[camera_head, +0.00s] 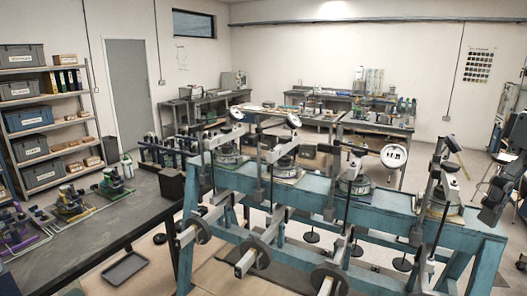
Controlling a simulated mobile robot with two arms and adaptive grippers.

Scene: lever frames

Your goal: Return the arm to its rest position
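A long blue bench frame (385,200) crosses the middle and right. Several lever assemblies stand along it, with grey uprights, dark vertical rods and pale round heads (394,156). Grey beams and dark round weights (262,253) show on the frame's front side. A dark jointed piece, which looks like my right gripper (489,214), comes in at the right edge. It is near the right end of the blue frame. I see nothing held in it, and its fingers are too dark and small to read. My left gripper is not in view.
A dark table (100,225) with small colored devices (112,183) stands at left. A shelf (97,115) with bins is behind it. A grey tray (124,268) lies low at front left. Workbenches (378,127) stand at the back. Some floor between is clear.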

